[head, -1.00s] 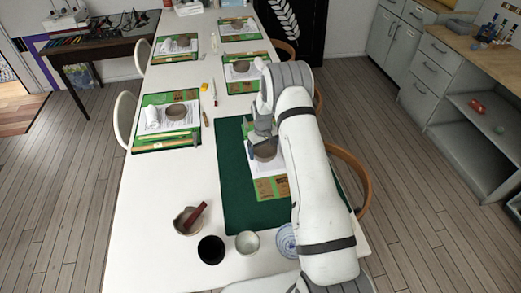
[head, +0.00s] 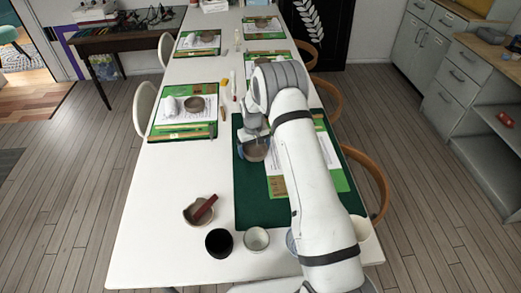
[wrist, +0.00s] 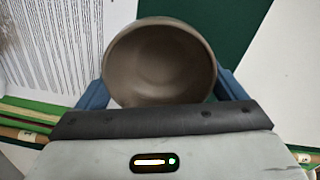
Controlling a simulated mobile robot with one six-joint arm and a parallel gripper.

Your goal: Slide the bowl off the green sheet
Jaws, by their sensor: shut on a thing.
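The brown-grey bowl (head: 257,153) is near the left edge of the green sheet (head: 338,178), which lies with a white printed page on a dark green mat (head: 256,205). My gripper (head: 252,140) is shut on the bowl. The wrist view shows the bowl (wrist: 160,62) upright and empty between the blue fingers. The printed page (wrist: 55,40) is left of the bowl, and bare dark green mat (wrist: 243,35) shows on its right. Whether the bowl's base still overlaps the sheet is hidden. My arm covers part of the sheet.
A bowl with a red-brown stick (head: 199,210), a black cup (head: 219,243) and a pale cup (head: 256,239) stand at the table's near end. Other place settings (head: 185,127) lie farther back. White table (head: 180,175) left of the mat is clear.

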